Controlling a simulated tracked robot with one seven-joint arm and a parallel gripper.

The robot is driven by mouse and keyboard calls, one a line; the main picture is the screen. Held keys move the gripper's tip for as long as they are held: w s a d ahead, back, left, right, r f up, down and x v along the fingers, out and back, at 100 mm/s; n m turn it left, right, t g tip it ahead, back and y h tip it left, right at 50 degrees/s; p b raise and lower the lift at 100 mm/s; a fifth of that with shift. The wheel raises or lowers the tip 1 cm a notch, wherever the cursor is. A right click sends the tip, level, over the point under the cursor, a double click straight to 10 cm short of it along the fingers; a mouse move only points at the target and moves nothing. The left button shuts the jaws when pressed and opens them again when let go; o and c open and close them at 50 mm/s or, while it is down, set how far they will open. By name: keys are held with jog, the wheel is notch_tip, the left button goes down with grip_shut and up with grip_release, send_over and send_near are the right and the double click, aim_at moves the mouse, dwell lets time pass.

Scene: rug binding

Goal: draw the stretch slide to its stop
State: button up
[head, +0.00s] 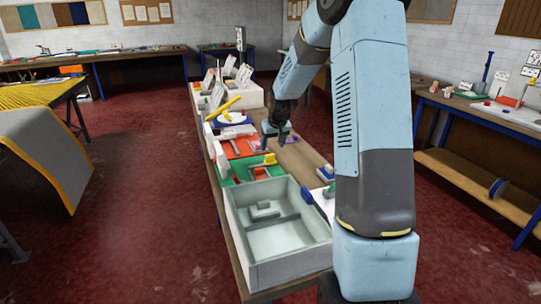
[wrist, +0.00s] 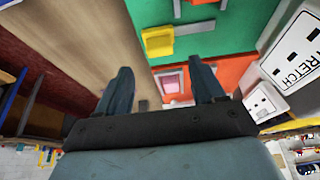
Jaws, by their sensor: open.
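My gripper (head: 274,138) is open and empty above the bench in the head view, over or near the right side of the red-orange panel (head: 236,146). In the wrist view my gripper (wrist: 166,84) has its two fingers wide apart, with nothing between them. A white plate marked STRETCH (wrist: 298,48) is at the right edge of the wrist view. I cannot tell for certain which part is the stretch slide.
A pale open-topped tray (head: 242,268) with grey blocks stands at the near end of the bench. A pink-framed piece (wrist: 171,82) lies by the orange panel. Bare wood (wrist: 85,35) is at the left. A yellow-edged rug (head: 50,150) hangs from another table.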

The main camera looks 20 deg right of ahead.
aim_at(270, 155)
jog(key=shift+x, duration=3.5)
jog(key=shift+c, duration=0.4)
grip_shut()
